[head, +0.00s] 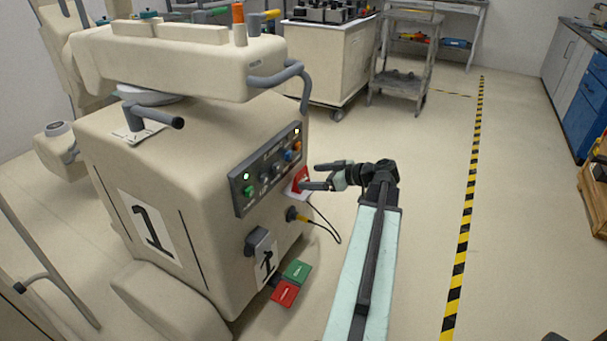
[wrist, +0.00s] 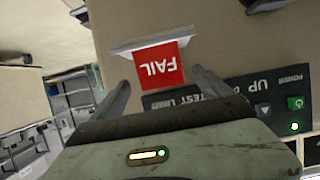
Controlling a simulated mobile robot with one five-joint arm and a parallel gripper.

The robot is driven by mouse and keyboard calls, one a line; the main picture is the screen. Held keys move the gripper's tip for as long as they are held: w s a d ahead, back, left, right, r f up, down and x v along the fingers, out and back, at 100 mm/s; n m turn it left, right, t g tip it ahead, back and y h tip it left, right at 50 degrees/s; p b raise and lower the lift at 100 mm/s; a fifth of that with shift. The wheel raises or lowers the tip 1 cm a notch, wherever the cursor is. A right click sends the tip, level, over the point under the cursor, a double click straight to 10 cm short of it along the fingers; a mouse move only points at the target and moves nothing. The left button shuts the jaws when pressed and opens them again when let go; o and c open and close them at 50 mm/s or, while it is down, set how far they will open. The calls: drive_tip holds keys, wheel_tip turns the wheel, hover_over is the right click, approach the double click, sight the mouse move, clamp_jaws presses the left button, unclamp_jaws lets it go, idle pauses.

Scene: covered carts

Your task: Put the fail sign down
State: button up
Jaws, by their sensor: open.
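The red FAIL sign (wrist: 160,66) appears upside down in the wrist view, with a white strip (wrist: 135,45) along its edge. In the head view the sign (head: 302,177) is a small red piece with white beneath it, at the right end of the cart's button panel. My gripper (head: 311,177) is open, its fingers pointing at the cart. In the wrist view my gripper (wrist: 163,88) has one finger on each side of the sign, with gaps between. The head view does not clearly show what supports the sign.
The large beige cart (head: 150,210) marked 1 carries a dark button panel (head: 266,171). Below are a grey box (head: 262,243), a green card (head: 297,271) and a red card (head: 285,293). A cable (head: 325,226) hangs beside my arm. Floor to the right is clear up to the striped tape (head: 466,220).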

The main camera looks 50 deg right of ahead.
drive_tip(key=p+v, duration=0.2)
drive_tip(key=v, duration=0.5)
idle(1.9)
